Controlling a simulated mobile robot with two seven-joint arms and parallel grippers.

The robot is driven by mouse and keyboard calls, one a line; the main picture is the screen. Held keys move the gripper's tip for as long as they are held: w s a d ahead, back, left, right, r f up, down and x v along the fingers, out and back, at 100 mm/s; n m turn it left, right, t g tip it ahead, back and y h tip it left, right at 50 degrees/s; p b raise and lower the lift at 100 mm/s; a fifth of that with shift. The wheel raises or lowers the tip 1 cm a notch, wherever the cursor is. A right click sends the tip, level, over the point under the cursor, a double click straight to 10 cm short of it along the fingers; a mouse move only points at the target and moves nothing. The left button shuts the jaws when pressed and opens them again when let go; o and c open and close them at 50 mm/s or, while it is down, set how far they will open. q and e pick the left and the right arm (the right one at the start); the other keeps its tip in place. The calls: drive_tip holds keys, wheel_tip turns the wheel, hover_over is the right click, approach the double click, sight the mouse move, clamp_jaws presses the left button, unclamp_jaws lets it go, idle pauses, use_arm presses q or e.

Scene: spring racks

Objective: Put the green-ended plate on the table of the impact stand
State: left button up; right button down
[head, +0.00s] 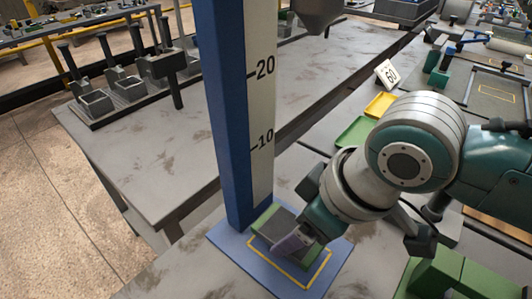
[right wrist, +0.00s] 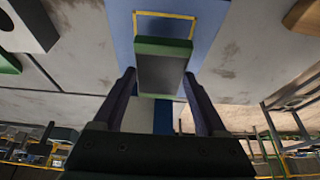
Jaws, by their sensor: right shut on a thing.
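The impact stand has a tall blue column (head: 225,120) with a scale marked 10 and 20. At its foot is a blue table (head: 228,240) with a yellow outline. The green-ended plate (head: 276,226) is dark grey with green ends and lies over the outlined area, close to the column. My right gripper (head: 292,242) is shut on the plate from above, partly hiding it. In the right wrist view the fingers (right wrist: 160,100) flank the plate (right wrist: 160,73), and part of the yellow outline shows past its green end. I cannot tell whether the plate touches the table. My left gripper is out of view.
A dark hammer-like weight (head: 318,10) hangs at the top beside the column. Grey posts and open boxes (head: 97,101) stand on the bench at left. Green (head: 357,132) and yellow (head: 379,104) trays and a "60" card (head: 387,74) lie behind my right arm.

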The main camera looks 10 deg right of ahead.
wheel_tip(320, 180, down, 3)
drive_tip(key=shift+b, duration=0.3)
drive_tip(key=shift+f, duration=0.1)
unclamp_jaws()
